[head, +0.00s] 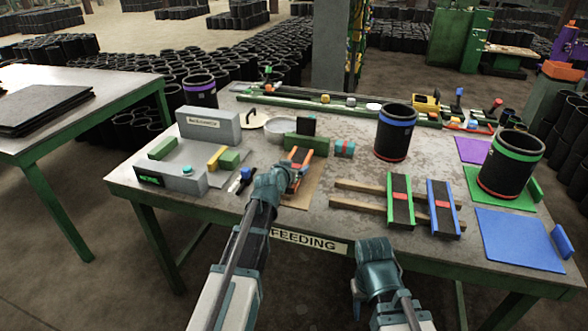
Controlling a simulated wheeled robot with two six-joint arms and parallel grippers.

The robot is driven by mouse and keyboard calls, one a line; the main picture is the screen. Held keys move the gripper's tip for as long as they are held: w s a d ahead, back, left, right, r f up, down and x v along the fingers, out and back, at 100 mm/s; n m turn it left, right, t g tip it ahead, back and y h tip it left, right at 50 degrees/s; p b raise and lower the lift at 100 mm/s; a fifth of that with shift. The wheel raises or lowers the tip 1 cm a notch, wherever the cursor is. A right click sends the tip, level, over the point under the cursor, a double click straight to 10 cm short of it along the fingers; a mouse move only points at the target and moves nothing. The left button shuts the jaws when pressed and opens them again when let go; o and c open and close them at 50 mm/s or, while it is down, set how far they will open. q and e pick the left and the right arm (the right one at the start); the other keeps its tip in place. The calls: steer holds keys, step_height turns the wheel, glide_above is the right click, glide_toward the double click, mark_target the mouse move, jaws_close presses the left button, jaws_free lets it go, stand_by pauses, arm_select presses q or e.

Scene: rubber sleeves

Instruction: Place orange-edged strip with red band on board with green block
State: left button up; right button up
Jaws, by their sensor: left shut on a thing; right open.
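The orange-edged strip with a red band (298,158) is in my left gripper (287,177), which is shut on it. The strip is over the tan board (303,196); I cannot tell whether it touches the board. A green block (306,144) stands at the far end of the board, just beyond the strip. My gripper and arm hide the near left part of the strip and board. My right gripper (376,250) is open and empty at the table's front edge, apart from the strips.
A green-edged strip (399,201) and a blue-edged strip (442,209) lie across wooden rails (350,204). Black sleeves with blue (396,135) and green (508,165) bands stand at the right.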

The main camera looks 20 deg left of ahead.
arm_select(q)
steer(key=shift+f, duration=0.2)
steer(key=o, duration=1.1)
steer(key=shift+r, duration=0.15)
steer(key=shift+r, duration=0.2)
steer(key=p+v, duration=0.4)
steer(key=v, duration=0.8)
steer(key=shift+p, duration=0.35)
steer(key=shift+f, duration=0.1)
